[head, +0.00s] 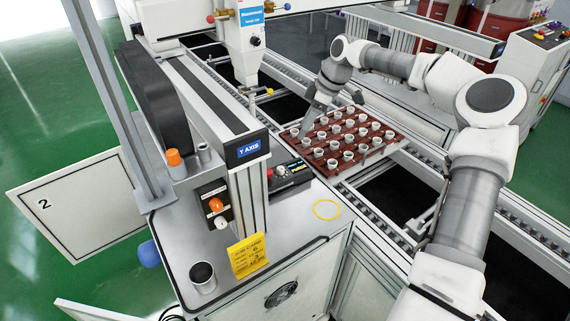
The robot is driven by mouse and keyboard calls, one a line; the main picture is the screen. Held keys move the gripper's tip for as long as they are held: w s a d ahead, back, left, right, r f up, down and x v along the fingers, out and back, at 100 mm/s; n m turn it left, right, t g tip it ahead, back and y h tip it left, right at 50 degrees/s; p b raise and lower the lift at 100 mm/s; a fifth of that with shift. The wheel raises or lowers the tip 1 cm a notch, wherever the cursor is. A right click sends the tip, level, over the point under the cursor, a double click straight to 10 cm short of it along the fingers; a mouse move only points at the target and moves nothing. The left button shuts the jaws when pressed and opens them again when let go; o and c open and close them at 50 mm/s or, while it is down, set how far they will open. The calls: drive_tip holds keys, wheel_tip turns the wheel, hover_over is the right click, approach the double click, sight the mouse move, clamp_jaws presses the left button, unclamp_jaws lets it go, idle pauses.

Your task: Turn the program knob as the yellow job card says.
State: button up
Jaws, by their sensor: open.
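The yellow job card (248,255) stands upright at the front of the grey cabinet top; its print is too small to read surely. A dark control box (291,178) with a small display and small coloured controls sits behind it, by the tray. A black box (213,203) with an orange and a white round control is at the post. I cannot tell which control is the program knob. My gripper (307,124) is open, pointing down over the far-left part of the pot tray, away from both boxes. Its fingertips are small and unclear.
A brown tray (384,156) of several pots lies on the conveyor. The Y-axis beam (218,117) and post rise beside the control boxes.

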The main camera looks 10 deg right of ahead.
sight(281, 167)
drive_tip(key=x, duration=1.7)
drive_tip(key=shift+w+p, duration=0.2)
drive_tip(key=shift+p, duration=0.1)
clamp_jaws()
